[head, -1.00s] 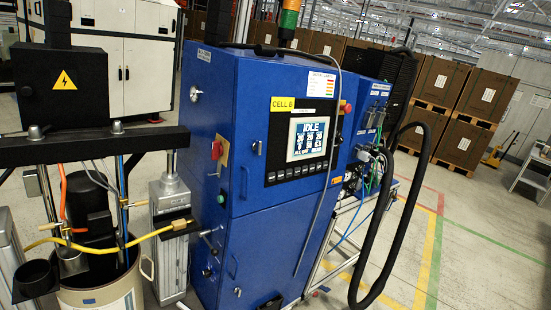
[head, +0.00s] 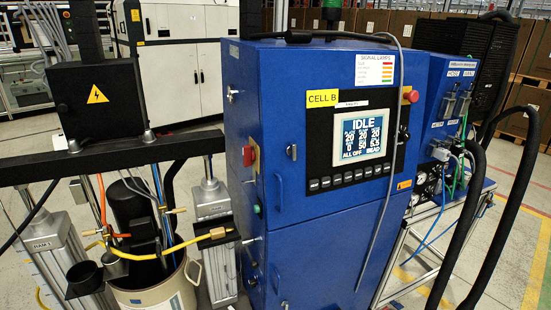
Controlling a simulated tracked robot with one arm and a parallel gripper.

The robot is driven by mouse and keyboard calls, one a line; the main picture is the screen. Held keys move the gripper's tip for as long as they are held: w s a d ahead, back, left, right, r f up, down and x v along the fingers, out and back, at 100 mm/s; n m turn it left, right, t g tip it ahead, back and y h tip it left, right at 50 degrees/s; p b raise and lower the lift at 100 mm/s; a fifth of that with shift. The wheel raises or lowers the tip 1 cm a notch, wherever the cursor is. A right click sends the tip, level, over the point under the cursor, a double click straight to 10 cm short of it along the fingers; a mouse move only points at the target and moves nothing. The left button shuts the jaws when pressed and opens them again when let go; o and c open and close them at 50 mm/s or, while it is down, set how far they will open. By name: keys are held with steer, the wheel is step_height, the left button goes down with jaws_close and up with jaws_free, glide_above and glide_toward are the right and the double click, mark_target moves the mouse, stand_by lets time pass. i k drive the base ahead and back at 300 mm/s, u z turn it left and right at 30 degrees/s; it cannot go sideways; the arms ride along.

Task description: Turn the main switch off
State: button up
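In the head view a blue cabinet (head: 325,235) marked CELL B stands in the middle. On its left side is a red switch handle (head: 249,156), seen at a slant, which looks like the main switch; its exact setting is too small to tell. A green round button (head: 256,209) sits below it. The front screen (head: 361,134) reads IDLE and ALL OFF. A red button (head: 412,96) on a yellow base is at the cabinet's upper right. My gripper does not show in this view.
Left of the cabinet are a drum (head: 155,290), a dark crossbar (head: 100,160) and a yellow hose (head: 170,246), close to the cabinet's left side. Thick black hoses (head: 510,210) hang at the right. Bare floor shows at the far right.

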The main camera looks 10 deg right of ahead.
mark_target(249, 154)
steer(key=z, duration=0.15)
steer(key=i, duration=1)
steer(key=u, duration=0.1)
